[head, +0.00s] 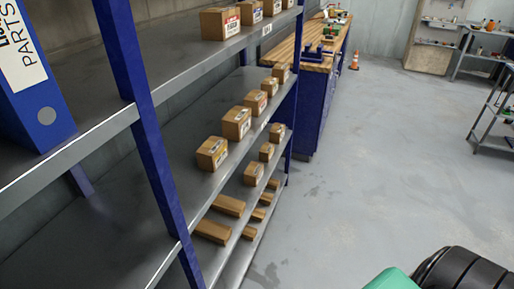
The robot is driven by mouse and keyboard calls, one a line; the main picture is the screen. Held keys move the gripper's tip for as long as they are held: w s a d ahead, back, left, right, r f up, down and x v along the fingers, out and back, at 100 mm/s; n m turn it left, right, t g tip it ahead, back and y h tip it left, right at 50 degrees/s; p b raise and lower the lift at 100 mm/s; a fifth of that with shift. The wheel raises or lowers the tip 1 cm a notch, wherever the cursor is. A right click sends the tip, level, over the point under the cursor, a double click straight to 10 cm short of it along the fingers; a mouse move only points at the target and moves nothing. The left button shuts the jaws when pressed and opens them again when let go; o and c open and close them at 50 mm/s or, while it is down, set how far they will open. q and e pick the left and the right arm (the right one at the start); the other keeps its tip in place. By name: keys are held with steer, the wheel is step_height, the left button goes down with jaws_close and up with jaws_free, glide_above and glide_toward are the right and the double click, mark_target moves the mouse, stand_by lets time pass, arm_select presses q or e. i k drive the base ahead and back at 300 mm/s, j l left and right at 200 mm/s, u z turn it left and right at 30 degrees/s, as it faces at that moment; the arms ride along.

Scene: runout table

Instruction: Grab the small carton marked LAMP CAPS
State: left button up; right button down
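Several small brown cartons stand on a metal shelf rack, and their labels are too small to read. I cannot tell which one is marked LAMP CAPS. On the upper shelf, a carton with a red and white label (220,23) is nearest, with others behind it. On the middle shelf, a row runs back from a near carton (212,153) through another carton (236,123) to a far carton (281,72). Smaller cartons (254,173) stand on the shelf below. Neither of my grippers is in view.
A blue binder (38,85) stands at the upper left. Blue rack posts (150,150) cross in front of the shelves. Flat cartons (212,231) lie low down. A workbench (318,60) and an orange cone (355,61) are beyond. The floor (380,150) right of the rack is clear.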

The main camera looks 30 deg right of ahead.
mark_target(211, 155)
steer(key=z, duration=0.65)
steer(key=i+l+u, duration=0.1)
steer(key=l+u, duration=0.3)
steer(key=i+l+u, duration=0.1)
steer(key=u, duration=0.3)
steer(key=l+u, duration=0.75)
